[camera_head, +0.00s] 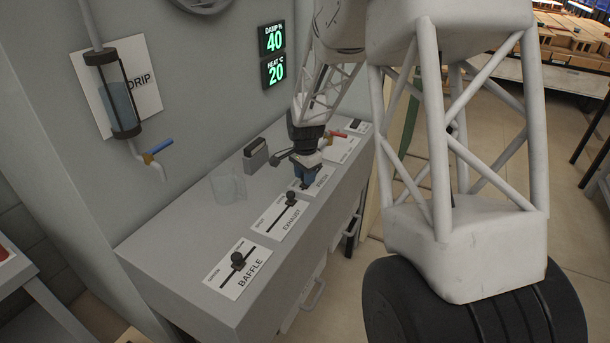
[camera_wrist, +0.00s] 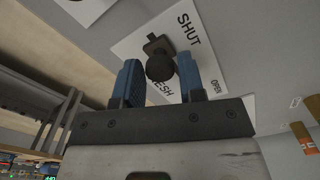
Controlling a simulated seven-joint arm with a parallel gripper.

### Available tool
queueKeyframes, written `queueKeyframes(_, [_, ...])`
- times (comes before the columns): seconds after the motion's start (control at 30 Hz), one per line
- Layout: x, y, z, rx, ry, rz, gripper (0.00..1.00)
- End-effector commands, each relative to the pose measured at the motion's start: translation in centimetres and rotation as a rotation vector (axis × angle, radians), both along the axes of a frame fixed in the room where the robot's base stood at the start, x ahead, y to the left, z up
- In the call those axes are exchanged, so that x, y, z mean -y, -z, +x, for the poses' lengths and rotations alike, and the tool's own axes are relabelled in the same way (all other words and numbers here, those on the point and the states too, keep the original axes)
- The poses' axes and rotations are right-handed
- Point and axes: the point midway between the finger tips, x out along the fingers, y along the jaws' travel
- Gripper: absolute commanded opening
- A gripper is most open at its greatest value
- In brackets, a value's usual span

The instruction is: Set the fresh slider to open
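The fresh slider's black ball knob (camera_wrist: 160,68) shows in the wrist view on a white plate (camera_wrist: 128,43) marked SHUT and OPEN, with the word FRESH partly covered. My gripper (camera_wrist: 158,60) has its two blue fingers apart, one on each side of the knob.
The exhaust slider (camera_head: 291,199) and baffle slider (camera_head: 237,260) stand nearer on the same grey bench (camera_head: 190,262). A drip tube with a blue-handled tap (camera_head: 158,147) hangs on the wall.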

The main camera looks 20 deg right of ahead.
Motion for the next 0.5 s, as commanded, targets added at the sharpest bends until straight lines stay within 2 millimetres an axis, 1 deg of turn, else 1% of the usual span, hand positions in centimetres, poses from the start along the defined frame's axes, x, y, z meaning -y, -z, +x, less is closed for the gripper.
queueKeyframes(0.03, [0.0,0.0,0.0,0.0,0.0,0.0,0.29])
queueKeyframes(0.2, [0.0,-0.01,0.0,0.0,0.0,0.0,0.03])
queueKeyframes(0.23, [0.0,-0.01,0.0,0.0,0.0,0.0,0.0])
queueKeyframes(0.4, [0.07,0.0,0.08,0.0,0.0,0.0,0.0])
queueKeyframes(0.5, [0.59,0.0,0.58,0.0,0.002,0.0,0.0])
